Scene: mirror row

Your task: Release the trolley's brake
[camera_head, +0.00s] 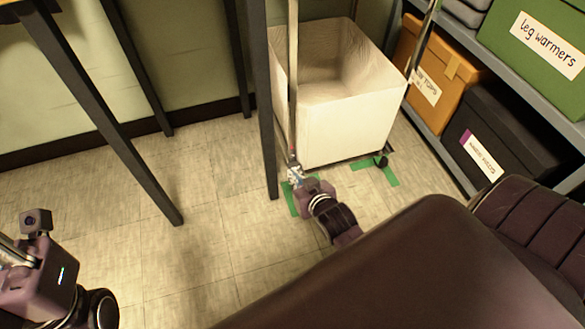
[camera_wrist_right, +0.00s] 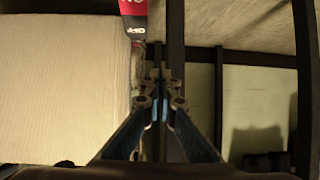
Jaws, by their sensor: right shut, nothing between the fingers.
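The trolley (camera_head: 345,128) is a white fabric bin between upright metal poles, on casters over green tape marks. My right gripper (camera_head: 293,168) is at the trolley's lower left front corner, by the foot of a pole. In the right wrist view its fingers (camera_wrist_right: 159,78) are shut with nothing between them, just below a red and black label (camera_wrist_right: 133,14) with white letters. The label's lettering is partly cut off, and I cannot make out a brake lever or its position. I cannot tell whether the fingertips touch the trolley. My left arm shows at the lower left; its fingertips are out of frame.
A dark table leg (camera_head: 264,110) stands close to the left of my right gripper. A shelf at right holds an orange box (camera_head: 420,70), a black box (camera_head: 500,140) and a green box (camera_head: 530,45).

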